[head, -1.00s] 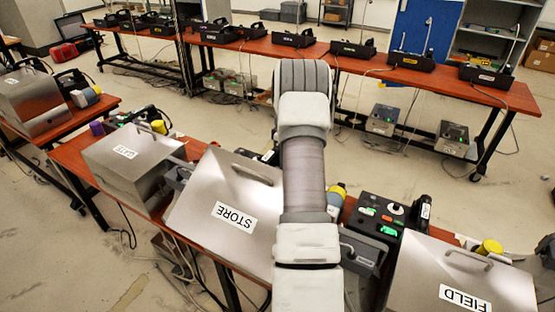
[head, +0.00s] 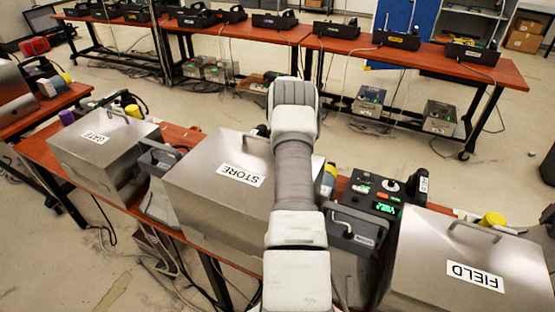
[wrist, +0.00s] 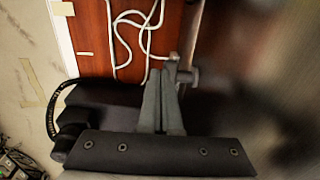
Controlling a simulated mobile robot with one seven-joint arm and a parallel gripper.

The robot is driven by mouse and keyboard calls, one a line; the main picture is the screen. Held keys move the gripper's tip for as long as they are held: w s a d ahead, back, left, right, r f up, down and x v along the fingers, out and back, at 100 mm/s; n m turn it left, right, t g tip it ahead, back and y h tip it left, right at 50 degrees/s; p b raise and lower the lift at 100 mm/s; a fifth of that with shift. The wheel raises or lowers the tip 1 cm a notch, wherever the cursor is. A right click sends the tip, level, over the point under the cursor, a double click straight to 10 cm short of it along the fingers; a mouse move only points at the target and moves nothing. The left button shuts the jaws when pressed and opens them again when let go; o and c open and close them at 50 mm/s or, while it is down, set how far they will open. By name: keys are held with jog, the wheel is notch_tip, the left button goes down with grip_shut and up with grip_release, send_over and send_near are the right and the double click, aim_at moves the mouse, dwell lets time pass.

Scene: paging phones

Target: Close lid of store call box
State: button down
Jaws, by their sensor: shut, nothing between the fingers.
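The store call box (head: 225,205) is a brushed metal box on the red-brown table left of my arm in the head view. Its lid bears a white STORE label (head: 241,175). I cannot tell whether the lid sits fully down. My gripper (wrist: 172,70) is shut and empty in the wrist view, over the table top near white cables (wrist: 138,30). In the head view my arm hides the gripper. Contact with the lid cannot be made out.
The metal GATE box (head: 105,160) stands to the left and the FIELD box (head: 430,265) to the right. A black phone unit (head: 375,200) with green lights sits between STORE and FIELD. A long table (head: 345,47) with several phones stands behind, across open floor.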

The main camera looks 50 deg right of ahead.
jog(key=shift+s+f+b, duration=0.1)
jog(key=shift+f+b, duration=0.25)
jog(key=shift+f, duration=0.7)
jog(key=shift+w+r, duration=0.25)
notch_tip(320, 180, up, 17)
jog(key=d, duration=0.2)
